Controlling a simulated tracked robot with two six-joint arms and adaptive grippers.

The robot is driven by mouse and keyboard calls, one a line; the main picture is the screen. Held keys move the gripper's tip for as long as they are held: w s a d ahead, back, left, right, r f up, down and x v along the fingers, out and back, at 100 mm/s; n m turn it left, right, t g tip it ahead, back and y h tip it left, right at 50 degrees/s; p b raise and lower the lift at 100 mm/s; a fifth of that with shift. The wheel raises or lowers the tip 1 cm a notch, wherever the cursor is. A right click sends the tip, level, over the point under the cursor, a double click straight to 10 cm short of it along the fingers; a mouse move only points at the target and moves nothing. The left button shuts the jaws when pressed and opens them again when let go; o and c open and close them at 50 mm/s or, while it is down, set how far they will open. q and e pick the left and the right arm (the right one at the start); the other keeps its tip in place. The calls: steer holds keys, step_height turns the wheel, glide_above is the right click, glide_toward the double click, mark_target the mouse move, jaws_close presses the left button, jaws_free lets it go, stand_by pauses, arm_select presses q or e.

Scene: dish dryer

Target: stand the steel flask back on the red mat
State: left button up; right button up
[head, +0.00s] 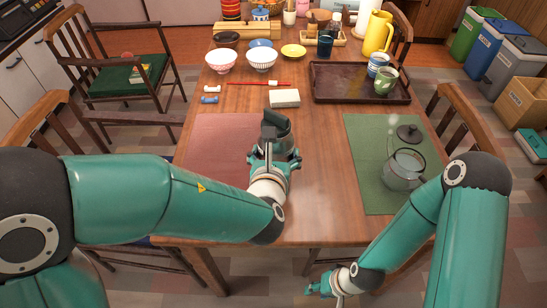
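A dark grey steel flask (279,128) shows at the middle of the table, by the right edge of the red mat (215,140). My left gripper (274,152) is at the flask, with its fingers around the lower part, and looks shut on it. The gripper hides the flask's base, so I cannot tell whether it touches the table. My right gripper (322,285) is low in front of the table's near edge, empty, with its fingers apart.
A green mat (375,140) on the right bears a grey kettle (403,170) and a dark lid (409,134). Most of the red mat is clear.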

arm_select(q)
steer(key=shift+f, duration=0.35)
steer(key=o, duration=1.7)
